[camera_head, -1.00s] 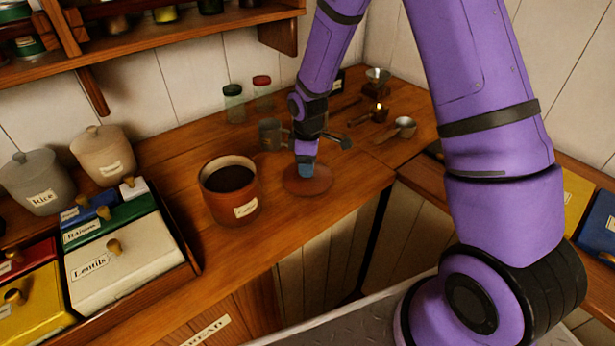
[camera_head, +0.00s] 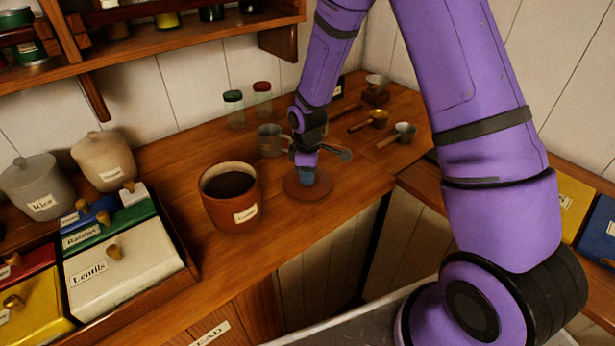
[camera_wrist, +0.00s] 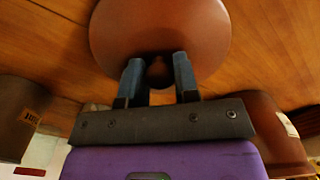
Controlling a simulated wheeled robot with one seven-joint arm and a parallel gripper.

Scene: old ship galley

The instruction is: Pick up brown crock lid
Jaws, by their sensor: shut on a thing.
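The brown crock lid (camera_head: 296,188) is a flat reddish-brown disc at the counter, right of the open brown crock (camera_head: 229,212). In the wrist view the lid (camera_wrist: 160,25) fills the top middle, with its round knob between my fingers. My gripper (camera_head: 307,172) points down over the lid's centre; in the wrist view my gripper (camera_wrist: 158,75) has its two blue-grey fingertips shut on the knob. The lid looks level. I cannot tell whether it touches the counter. The crock holds dark contents and bears a label.
A metal mug (camera_head: 269,140) stands just behind the lid. Two glass jars (camera_head: 234,108) stand near the wall, and several scoops (camera_head: 396,134) lie at the back right. Labelled canisters and a lentils box (camera_head: 125,272) are at the left. Counter in front of the crock is clear.

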